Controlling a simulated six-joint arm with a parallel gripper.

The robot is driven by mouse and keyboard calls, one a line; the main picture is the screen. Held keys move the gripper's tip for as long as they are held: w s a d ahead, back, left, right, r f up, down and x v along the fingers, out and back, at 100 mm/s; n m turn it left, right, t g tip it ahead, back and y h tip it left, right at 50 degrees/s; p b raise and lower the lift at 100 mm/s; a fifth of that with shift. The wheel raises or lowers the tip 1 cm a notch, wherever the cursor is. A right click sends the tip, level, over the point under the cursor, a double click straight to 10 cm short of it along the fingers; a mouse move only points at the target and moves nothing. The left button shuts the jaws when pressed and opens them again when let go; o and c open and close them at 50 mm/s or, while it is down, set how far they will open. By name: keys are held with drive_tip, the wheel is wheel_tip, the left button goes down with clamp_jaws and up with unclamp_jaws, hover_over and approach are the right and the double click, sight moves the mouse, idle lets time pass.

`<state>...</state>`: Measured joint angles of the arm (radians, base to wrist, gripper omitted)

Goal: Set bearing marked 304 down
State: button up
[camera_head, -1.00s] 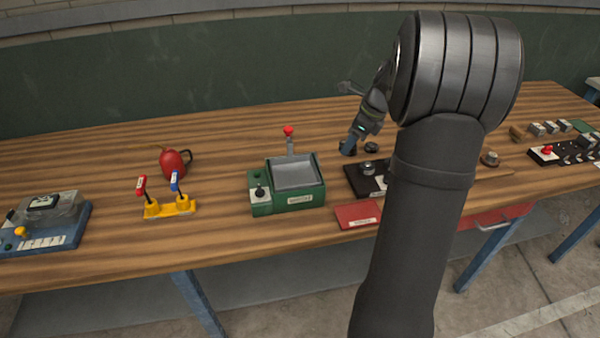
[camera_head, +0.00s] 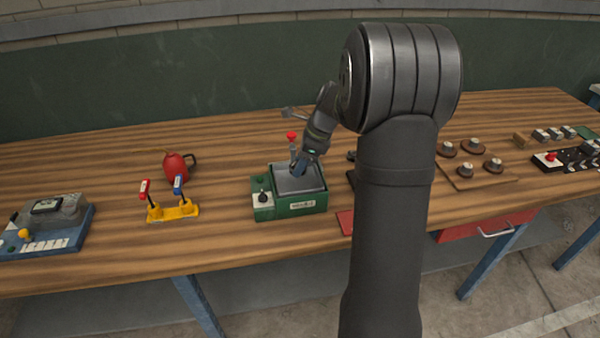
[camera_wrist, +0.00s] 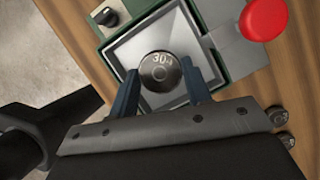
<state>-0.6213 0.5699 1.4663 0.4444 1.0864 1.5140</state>
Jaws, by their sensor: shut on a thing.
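The bearing marked 304 (camera_wrist: 160,72) is a round dark metal disc with a small centre, its number facing the wrist camera. My gripper (camera_wrist: 163,90) has its two blue fingers on either side of it, shut on it. In the wrist view the bearing is over the grey tray (camera_wrist: 126,56) of a green device. In the head view my gripper (camera_head: 298,170) is over the same green device (camera_head: 290,208); the bearing cannot be made out there. Whether the bearing touches the tray floor is unclear.
A lever with a red knob (camera_head: 291,136) stands at the tray's back, close to my gripper; the knob also shows in the wrist view (camera_wrist: 263,19). A black selector knob (camera_head: 263,196) is at left. Yellow-based levers (camera_head: 172,212) and a red can (camera_head: 177,167) stand further left.

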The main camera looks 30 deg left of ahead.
drive_tip(key=shift+a+f, duration=0.1)
drive_tip(key=shift+f, duration=1.9)
drive_tip(key=o, duration=1.1)
drive_tip(key=shift+f, duration=0.15)
drive_tip(key=v, duration=1.2)
